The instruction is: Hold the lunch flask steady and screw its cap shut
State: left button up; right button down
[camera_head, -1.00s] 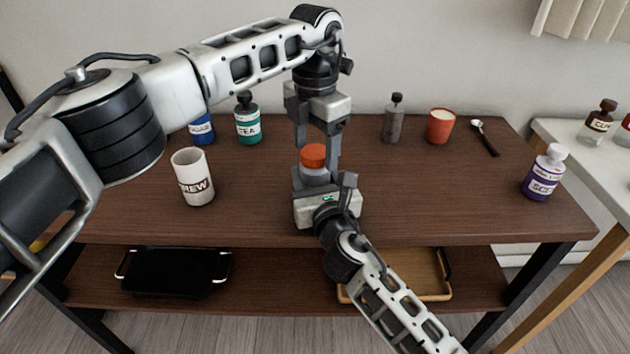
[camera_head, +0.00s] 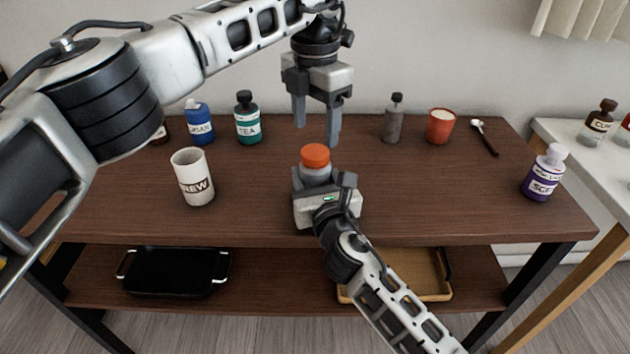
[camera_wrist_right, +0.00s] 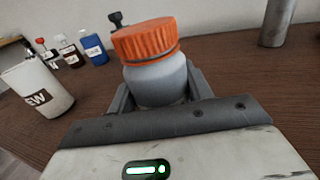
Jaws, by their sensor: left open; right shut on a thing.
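The lunch flask (camera_head: 315,174) is a short grey jar standing near the middle of the wooden table. Its orange cap (camera_head: 315,156) sits on top; in the right wrist view the cap (camera_wrist_right: 145,40) looks slightly tilted, with a thin dark line below its rim. My right gripper (camera_head: 322,184) is shut around the flask's body from the front, with a finger on each side in the right wrist view. My left gripper (camera_head: 316,122) is open and empty, pointing down above and slightly behind the cap, apart from it. The flask's base is hidden by the right gripper.
A white mug (camera_head: 193,178) stands to the left. Behind are a blue bottle (camera_head: 199,124), a teal bottle (camera_head: 248,122), a grey bottle (camera_head: 394,122) and a red cup (camera_head: 440,127). A spoon (camera_head: 485,137) and purple bottle (camera_head: 543,176) are at right. The table between is clear.

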aim_at(315, 151)
pick_arm(q)
notch_tip(315, 151, up, 3)
jog(key=n, duration=0.5)
jog(key=shift+r, duration=0.2)
jog(key=shift+f, duration=0.15)
jog(key=shift+f, duration=3.9)
jog(key=c, duration=1)
